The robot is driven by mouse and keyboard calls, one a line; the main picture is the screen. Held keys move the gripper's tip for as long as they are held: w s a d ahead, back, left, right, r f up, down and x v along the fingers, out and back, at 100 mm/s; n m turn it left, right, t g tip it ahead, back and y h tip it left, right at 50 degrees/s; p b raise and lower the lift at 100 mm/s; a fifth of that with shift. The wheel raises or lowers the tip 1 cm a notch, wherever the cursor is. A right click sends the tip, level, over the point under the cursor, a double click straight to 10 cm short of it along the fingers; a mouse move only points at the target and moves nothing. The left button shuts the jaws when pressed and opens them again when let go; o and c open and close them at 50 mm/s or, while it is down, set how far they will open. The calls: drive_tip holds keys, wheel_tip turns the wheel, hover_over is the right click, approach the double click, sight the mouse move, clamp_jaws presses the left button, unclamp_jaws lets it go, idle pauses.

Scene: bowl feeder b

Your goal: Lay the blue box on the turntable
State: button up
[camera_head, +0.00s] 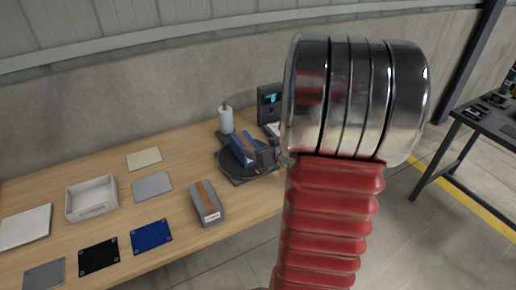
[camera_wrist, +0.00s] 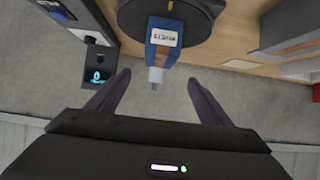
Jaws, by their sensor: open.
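The blue box (camera_head: 243,148), with a brown strip along its top, lies on the dark round turntable (camera_head: 227,164). In the wrist view the box (camera_wrist: 165,40) shows a white label and rests over the turntable (camera_wrist: 131,18). My gripper (camera_wrist: 159,77) is open and empty. Its two dark fingers are spread apart, and the box lies beyond their tips, apart from them. In the head view my arm covers much of the right of the turntable area, and a dark part of my gripper seems to overlap the box's right end.
A white bottle (camera_head: 226,121) stands behind the turntable, near a dark device with a lit screen (camera_head: 269,98). A grey box (camera_head: 206,203) lies in front. A white tray (camera_head: 91,198), a blue plate (camera_head: 151,236) and a black plate (camera_head: 98,256) are at left.

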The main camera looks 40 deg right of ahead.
drive_tip(key=a+r+g+h, duration=0.2)
drive_tip(key=a+r+g, duration=0.1)
drive_tip(key=a+r, duration=0.85)
drive_tip(key=s+a+n+g+y, duration=0.1)
drive_tip(key=s+a, duration=0.4)
drive_tip(key=a, duration=0.3)
drive_tip(key=s+a+n+g+y, duration=0.1)
drive_tip(key=s+a+y, duration=0.1)
drive_tip(key=s+a, duration=0.3)
drive_tip(key=s+a+n+g+y, duration=0.1)
drive_tip(key=s+a, duration=0.4)
drive_tip(key=a, duration=0.6)
drive_tip(key=shift+y, duration=0.7)
drive_tip(key=shift+w+d, duration=0.1)
